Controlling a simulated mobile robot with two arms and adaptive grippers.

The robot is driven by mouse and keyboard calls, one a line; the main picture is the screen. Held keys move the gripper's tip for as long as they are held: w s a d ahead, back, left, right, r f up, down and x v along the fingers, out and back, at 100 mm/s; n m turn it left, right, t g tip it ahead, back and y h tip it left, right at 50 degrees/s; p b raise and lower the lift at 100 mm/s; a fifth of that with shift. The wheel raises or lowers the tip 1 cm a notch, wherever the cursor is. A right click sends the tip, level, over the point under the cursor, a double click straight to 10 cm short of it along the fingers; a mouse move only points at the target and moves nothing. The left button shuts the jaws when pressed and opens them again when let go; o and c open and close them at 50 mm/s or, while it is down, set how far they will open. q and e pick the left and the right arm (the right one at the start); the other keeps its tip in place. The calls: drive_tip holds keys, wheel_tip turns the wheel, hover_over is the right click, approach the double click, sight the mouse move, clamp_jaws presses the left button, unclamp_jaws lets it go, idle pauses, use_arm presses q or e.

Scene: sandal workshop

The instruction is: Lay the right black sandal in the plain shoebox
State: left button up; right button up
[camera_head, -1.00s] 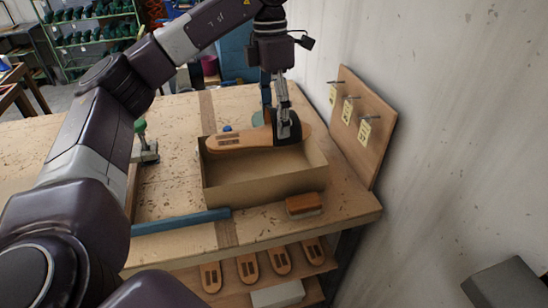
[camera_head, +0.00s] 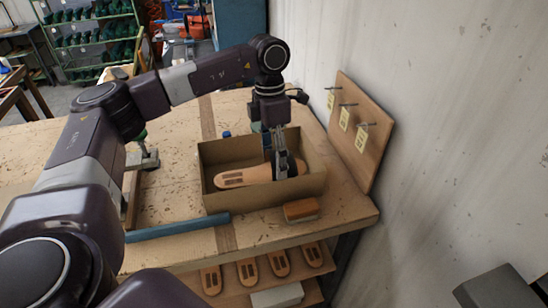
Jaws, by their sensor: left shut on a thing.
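The plain shoebox (camera_head: 264,198) is an open cardboard box on the workbench, near its right end. The sandal (camera_head: 243,177) has a tan sole with dark slots and a black strap, which is mostly hidden by the fingers. It lies lengthwise inside the box walls; whether it touches the box floor cannot be told. My left gripper (camera_head: 283,172) reaches down into the box from above and is shut on the sandal near its right end.
A blue bar (camera_head: 178,227) lies along the bench's front. A pegboard with tagged hooks (camera_head: 358,130) leans on the right wall. Several soles (camera_head: 247,271) lie on the shelf below.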

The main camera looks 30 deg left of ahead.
use_arm(q)
drive_tip(key=shift+s+f+b, duration=0.2)
drive_tip(key=shift+f+b, duration=0.2)
drive_tip(key=shift+f, duration=0.2)
drive_tip(key=o, duration=1.4)
drive_tip(key=shift+d+f, duration=0.15)
drive_tip(key=shift+o, duration=0.9)
drive_tip(key=shift+w+f, duration=0.1)
drive_tip(key=shift+w, duration=0.1)
drive_tip(key=shift+a, duration=0.2)
drive_tip(key=shift+d+r, duration=0.1)
drive_tip(key=shift+r, duration=0.1)
drive_tip(key=shift+r+p, duration=0.4)
drive_tip(key=shift+r, duration=0.1)
drive_tip(key=r, duration=0.3)
drive_tip(key=r+b, duration=0.1)
drive_tip(key=r, duration=0.3)
drive_tip(key=w+a+r+b, duration=0.1)
drive_tip(key=r, duration=0.3)
drive_tip(key=shift+a+r, duration=0.1)
drive_tip(key=shift+r, duration=0.55)
